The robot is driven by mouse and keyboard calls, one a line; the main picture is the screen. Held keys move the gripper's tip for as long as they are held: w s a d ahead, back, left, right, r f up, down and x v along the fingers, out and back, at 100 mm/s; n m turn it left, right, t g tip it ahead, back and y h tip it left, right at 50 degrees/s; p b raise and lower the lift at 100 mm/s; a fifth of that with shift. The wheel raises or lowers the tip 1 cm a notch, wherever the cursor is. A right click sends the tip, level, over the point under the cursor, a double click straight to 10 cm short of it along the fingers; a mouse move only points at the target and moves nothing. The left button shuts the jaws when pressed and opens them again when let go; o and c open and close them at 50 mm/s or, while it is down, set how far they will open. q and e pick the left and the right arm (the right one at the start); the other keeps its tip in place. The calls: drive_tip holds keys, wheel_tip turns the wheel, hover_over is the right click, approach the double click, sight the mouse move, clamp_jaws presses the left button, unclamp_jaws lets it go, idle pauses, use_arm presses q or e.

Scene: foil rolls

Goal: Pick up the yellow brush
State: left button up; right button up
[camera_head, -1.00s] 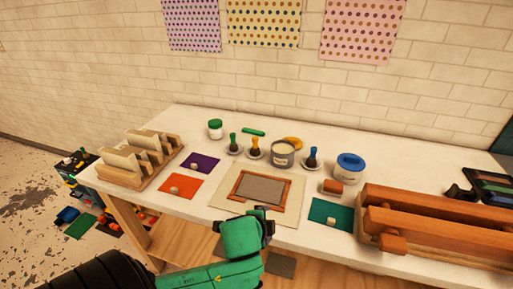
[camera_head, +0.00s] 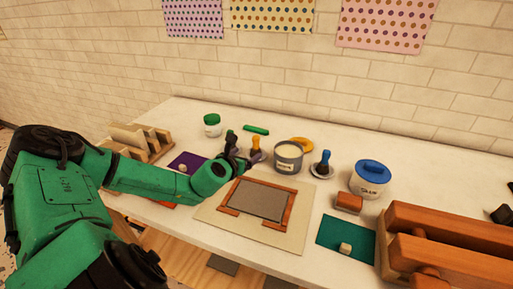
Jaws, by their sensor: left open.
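The yellow brush (camera_head: 255,144) stands upright on the white table, between a green brush (camera_head: 231,136) and a grey pot (camera_head: 288,158). Its yellow-orange handle shows; its lower part is partly hidden by my gripper. My left gripper (camera_head: 246,157) is open, with its dark fingers low at the yellow brush, in front of it and to its left. I cannot tell whether they touch it. My right gripper is out of view.
A blue brush (camera_head: 325,160) stands on a small dish right of the pot. A blue-lidded tub (camera_head: 370,180) and a wooden press (camera_head: 450,240) are further right. A framed screen (camera_head: 285,218) lies in front. A wooden rack (camera_head: 155,145) is behind my left arm.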

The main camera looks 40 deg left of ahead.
sight(254, 148)
use_arm(q)
drive_tip(key=x, duration=0.4)
drive_tip(key=shift+w+a+f, duration=0.15)
drive_tip(key=shift+w+f, duration=0.05)
drive_tip(key=shift+w, duration=0.1)
drive_tip(key=shift+w+p, duration=0.35)
drive_tip(key=x, duration=0.3)
drive_tip(key=shift+w+p, duration=0.4)
drive_tip(key=shift+w+a+f, duration=0.1)
drive_tip(key=shift+w+f, duration=0.1)
drive_tip(key=shift+w, duration=0.1)
drive_tip(key=shift+s+r, duration=0.1)
drive_tip(key=c, duration=0.4)
clamp_jaws()
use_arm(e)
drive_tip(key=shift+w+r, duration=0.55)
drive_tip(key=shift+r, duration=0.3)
